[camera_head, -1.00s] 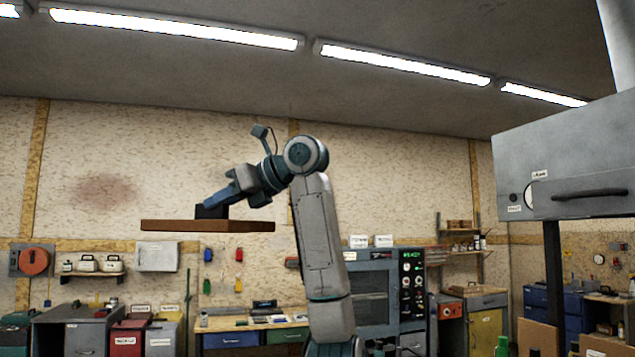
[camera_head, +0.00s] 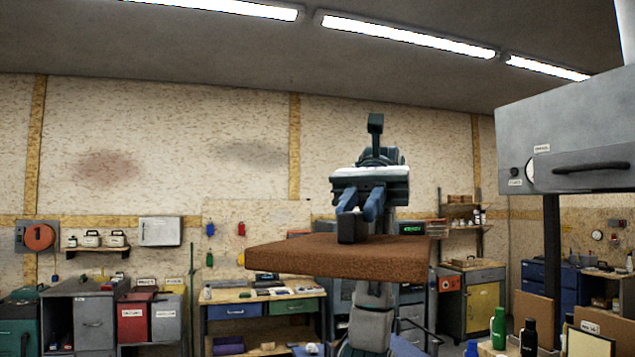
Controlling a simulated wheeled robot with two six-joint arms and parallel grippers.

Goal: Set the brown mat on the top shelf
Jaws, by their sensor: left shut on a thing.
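The brown mat (camera_head: 330,258) is a flat, rough-topped brown slab in the middle of the view, held up in the air and roughly level. A small black block (camera_head: 352,229) stands on its top like a grip. My left gripper (camera_head: 361,207) is above the mat, its blue fingers shut on this block. My arm shows behind and below the mat. A wall shelf (camera_head: 461,205) with small items is at the back right; I cannot tell whether it is the top shelf of the task. My right gripper is not in view.
A grey cabinet with a handle (camera_head: 570,140) juts in at the upper right on a dark post. Bottles, one green (camera_head: 498,328), stand at the lower right. A workbench (camera_head: 262,298) and grey cabinets (camera_head: 92,318) line the back wall. The air left of the mat is free.

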